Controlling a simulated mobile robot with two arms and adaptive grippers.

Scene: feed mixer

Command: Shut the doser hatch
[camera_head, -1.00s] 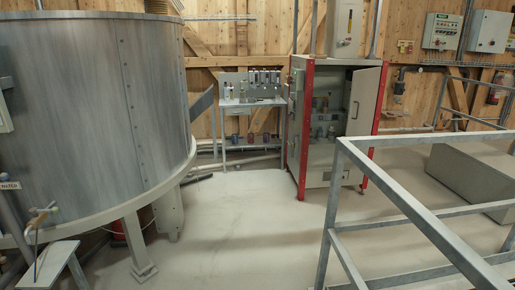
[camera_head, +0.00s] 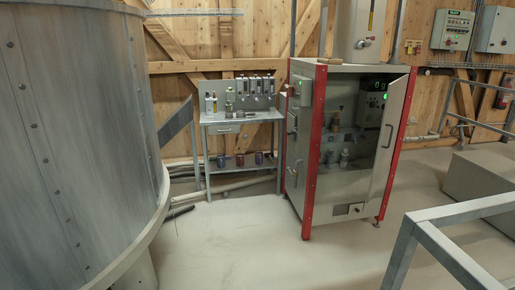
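The cabinet with red corner posts (camera_head: 309,150) stands right of the middle by the back wall and appears to be the doser. Its tall grey door (camera_head: 397,135) on the right swings outward and stands open, with a dark vertical handle (camera_head: 388,136). Bottles and jars (camera_head: 342,158) show inside the cabinet. A small panel (camera_head: 348,209) sits low on its front. I cannot tell for sure which part is called the hatch. Neither of my grippers is in view.
A large grey metal tank (camera_head: 75,140) fills the left side. A workbench (camera_head: 226,127) with bottles stands against the wooden wall. A metal railing (camera_head: 430,238) stands at the lower right. The pale floor (camera_head: 240,245) in front of the cabinet is clear.

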